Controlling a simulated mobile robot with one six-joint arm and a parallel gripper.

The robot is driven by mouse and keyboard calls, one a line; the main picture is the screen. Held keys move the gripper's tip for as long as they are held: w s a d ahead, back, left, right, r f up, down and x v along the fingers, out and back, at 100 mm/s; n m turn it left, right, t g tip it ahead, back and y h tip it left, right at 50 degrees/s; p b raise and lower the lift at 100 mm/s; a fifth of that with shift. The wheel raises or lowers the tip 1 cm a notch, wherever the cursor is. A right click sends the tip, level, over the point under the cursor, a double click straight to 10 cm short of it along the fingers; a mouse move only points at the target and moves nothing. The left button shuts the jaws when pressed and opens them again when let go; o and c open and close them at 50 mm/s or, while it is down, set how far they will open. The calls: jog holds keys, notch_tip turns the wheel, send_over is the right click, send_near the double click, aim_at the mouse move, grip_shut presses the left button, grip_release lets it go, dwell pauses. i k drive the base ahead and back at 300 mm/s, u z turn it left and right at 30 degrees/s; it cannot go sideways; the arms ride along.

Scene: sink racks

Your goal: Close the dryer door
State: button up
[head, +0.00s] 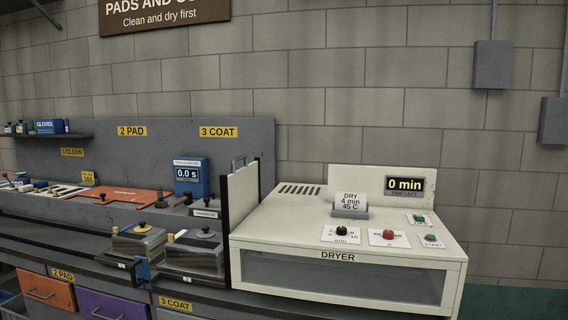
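The dryer (340,257) is a low cream box at the right of the counter, labelled DRYER, with a long dark window (340,278) along its front. A cream upright panel (242,190) with a grey handle at its top stands at the dryer's left side, rising well above the dryer's top beside a dark post. It looks like the dryer door in a raised position. The opening on that left side is hidden from this angle. My gripper is not in view.
Two lidded grey boxes with knobs, one nearer the left (139,238) and one by the dryer (196,250), stand left of the panel. A blue timer (190,177) reads 0.0 s. The dryer's top bears a card holder (350,212), several buttons and a 0 min display (404,185).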

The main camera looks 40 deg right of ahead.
aim_at(243, 183)
jog(key=z, duration=0.75)
jog(key=k, duration=1)
jog(key=u, duration=0.05)
jog(key=i, duration=0.9)
jog(key=z, duration=0.05)
